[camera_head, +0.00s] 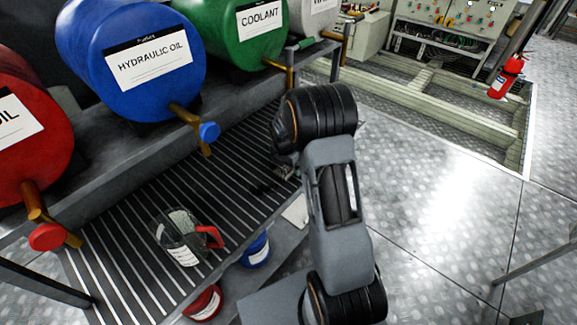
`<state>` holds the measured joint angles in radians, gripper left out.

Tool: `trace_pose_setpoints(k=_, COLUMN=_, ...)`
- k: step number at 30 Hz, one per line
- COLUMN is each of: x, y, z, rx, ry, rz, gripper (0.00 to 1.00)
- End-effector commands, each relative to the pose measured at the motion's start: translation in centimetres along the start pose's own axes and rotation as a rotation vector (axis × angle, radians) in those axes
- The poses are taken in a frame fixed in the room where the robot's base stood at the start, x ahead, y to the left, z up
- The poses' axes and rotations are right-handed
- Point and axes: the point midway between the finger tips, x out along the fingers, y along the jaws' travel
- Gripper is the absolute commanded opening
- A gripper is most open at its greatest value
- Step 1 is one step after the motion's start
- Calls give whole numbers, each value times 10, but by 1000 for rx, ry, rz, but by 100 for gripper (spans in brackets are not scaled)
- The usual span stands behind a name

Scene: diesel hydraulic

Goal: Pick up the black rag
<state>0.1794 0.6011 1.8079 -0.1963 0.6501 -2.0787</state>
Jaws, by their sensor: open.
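My gripper (283,174) is low over the right part of the slatted drip tray (130,262), mostly hidden behind my arm. Its jaws are open, though only a small part of them shows. A small dark patch (263,187) lies on the slats just left of the gripper. It may be the black rag, but it is too small and dark against the black tray to be sure. I cannot tell whether the gripper touches it.
Red, blue (140,70) and green (232,30) drums with brass taps lie above the tray. A clear jug (180,236) with a red handle stands on the slats. Blue (255,250) and red (205,303) containers sit by the tray's front. The metal floor (440,200) at right is clear.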

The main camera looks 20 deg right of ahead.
Motion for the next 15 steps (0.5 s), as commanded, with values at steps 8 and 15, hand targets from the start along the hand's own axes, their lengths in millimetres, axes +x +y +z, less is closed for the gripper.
trace_pose_setpoints(k=8, x=3, y=0, z=0, rx=1, ry=-1, rz=1, gripper=95)
trace_pose_setpoints(k=15, x=3, y=0, z=0, rx=1, ry=0, rz=0, gripper=75)
